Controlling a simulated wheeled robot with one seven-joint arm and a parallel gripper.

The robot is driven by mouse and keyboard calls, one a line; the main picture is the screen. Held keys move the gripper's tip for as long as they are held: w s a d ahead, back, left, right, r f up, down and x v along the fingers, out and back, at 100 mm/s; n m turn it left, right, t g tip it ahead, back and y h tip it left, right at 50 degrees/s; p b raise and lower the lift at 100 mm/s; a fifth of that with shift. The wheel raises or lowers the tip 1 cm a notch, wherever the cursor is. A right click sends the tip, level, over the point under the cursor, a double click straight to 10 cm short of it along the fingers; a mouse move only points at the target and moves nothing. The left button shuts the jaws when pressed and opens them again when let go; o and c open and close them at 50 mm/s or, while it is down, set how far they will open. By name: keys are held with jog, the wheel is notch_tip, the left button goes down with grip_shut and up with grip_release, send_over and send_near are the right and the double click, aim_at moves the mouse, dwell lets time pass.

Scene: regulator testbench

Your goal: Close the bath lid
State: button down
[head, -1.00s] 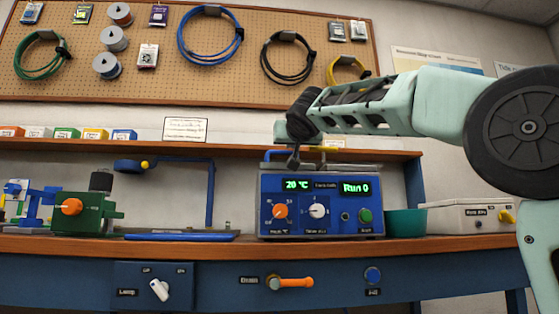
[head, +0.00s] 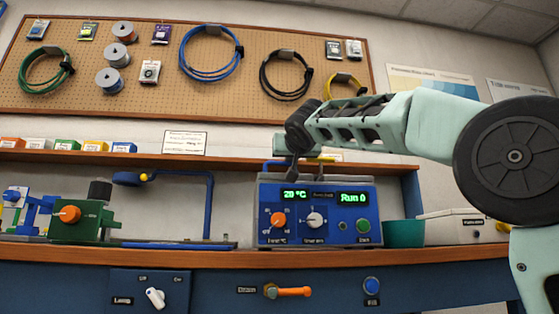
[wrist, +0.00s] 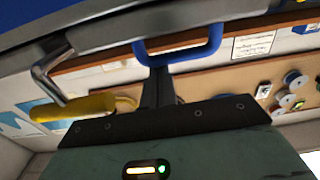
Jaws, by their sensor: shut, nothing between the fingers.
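The bath is a blue box (head: 318,212) on the bench, with a front panel reading 20 °C and Run 0. A grey top edge and a blue handle (head: 270,164) show at its upper left. My gripper (head: 293,172) is at the top of the bath, close to the handle, its fingers together and pointing down. In the wrist view the fingers (wrist: 157,90) reach to the blue handle (wrist: 182,52), overlapping it; I cannot tell whether they touch. A lever with a yellow grip (wrist: 85,106) is beside them. How far the lid stands open cannot be told.
A shelf (head: 100,158) runs behind. An orange-handled drain valve (head: 290,291) is on the bench front.

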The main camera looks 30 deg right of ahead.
jog(key=r+p, duration=0.2)
jog(key=w+r+p, duration=0.1)
jog(key=r+p, duration=0.1)
jog(key=shift+d+r+p, duration=0.15)
jog(key=shift+r+p, duration=0.2)
jog(key=f+b+v, duration=0.2)
jog(key=v, duration=0.8)
jog(key=shift+b, duration=0.3)
